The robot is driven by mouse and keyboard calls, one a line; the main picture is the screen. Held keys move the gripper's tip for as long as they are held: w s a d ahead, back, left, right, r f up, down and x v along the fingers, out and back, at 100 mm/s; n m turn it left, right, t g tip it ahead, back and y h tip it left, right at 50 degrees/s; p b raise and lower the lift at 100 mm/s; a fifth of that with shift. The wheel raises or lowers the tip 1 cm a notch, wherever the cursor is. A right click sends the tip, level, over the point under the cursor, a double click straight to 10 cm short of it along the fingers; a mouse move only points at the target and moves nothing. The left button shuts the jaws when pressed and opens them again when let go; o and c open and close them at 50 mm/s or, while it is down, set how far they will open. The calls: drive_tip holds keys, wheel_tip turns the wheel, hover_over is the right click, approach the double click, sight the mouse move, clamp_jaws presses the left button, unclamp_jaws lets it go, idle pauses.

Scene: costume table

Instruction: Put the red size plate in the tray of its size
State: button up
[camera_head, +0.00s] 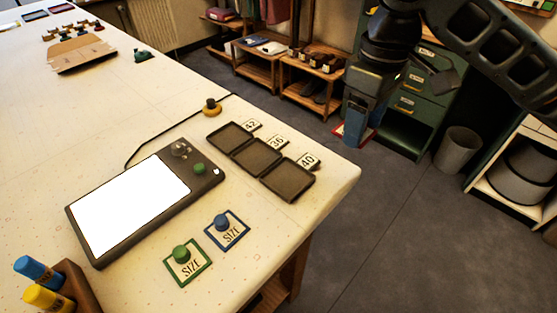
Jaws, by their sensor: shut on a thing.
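My gripper (354,134) is at the upper right, raised and to the right of the table's edge in the picture. It is shut on the red size plate (338,130), of which only the red and pale rim shows around the fingers. Its knob and any marking are hidden. Three joined dark trays lie on the table, with cards reading 42 at the far tray (231,136), 36 at the middle tray (256,157) and 40 at the near tray (288,179). All three look empty. The red plate is apart from them.
A green size plate (185,271) and a blue size plate (238,240) lie at the near edge. A lit panel device (104,258) stands left of the trays, with a yellow-black knob (211,106) behind. Glue-like tubes (38,270) stand at lower left. Floor lies beyond the table's right edge.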

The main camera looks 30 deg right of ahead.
drive_tip(key=p, duration=0.2)
hover_over(292, 183)
wheel_tip(292, 183, down, 6)
drive_tip(key=shift+w+f, duration=0.1)
drive_tip(key=shift+f, duration=2.25)
drive_tip(key=shift+f, duration=0.15)
drive_tip(key=shift+f, duration=0.5)
drive_tip(key=o, duration=1)
drive_tip(key=shift+f, duration=0.1)
drive_tip(key=shift+o, duration=0.6)
wheel_tip(292, 183, up, 14)
drive_tip(key=shift+f+b, duration=0.25)
drive_tip(key=shift+b, duration=0.1)
